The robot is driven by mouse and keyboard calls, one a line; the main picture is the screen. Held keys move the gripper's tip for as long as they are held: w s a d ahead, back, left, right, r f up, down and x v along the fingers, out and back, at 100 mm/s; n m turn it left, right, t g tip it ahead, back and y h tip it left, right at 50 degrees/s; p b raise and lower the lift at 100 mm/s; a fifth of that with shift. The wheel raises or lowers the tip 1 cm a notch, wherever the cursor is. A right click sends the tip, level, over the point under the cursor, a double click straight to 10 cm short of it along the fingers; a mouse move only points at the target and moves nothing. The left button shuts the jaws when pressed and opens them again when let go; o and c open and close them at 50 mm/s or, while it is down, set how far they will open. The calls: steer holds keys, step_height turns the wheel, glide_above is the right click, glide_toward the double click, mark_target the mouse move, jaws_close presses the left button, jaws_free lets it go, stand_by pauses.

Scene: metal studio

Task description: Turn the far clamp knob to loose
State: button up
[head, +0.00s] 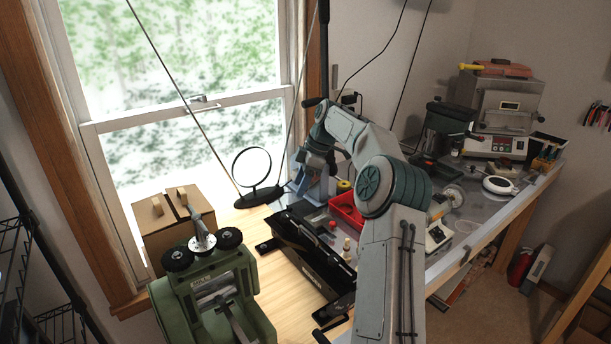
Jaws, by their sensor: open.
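A long black bench tool (310,258) lies across the wooden bench. A dark clamp-like foot (268,246) shows at its far end and another dark clamp part (334,310) at its near end. The far clamp knob cannot be clearly made out, so its setting cannot be read. My gripper (314,170) points down above the far part of the bench, beyond the black tool. It is open, with nothing seen held. Its fingertips are small and hard to separate from the blue-grey object behind them.
A green rolling mill (215,295) with black knobs stands front left, beside a cardboard box (160,228). A round magnifier (252,170) stands by the window. A red tray (346,209) is right of my gripper. A kiln (508,105) stands back right. Some bare wood lies left of the black tool.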

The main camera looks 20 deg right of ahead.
steer(key=shift+v, duration=1.85)
steer(key=shift+s+a, duration=0.1)
steer(key=shift+a, duration=0.05)
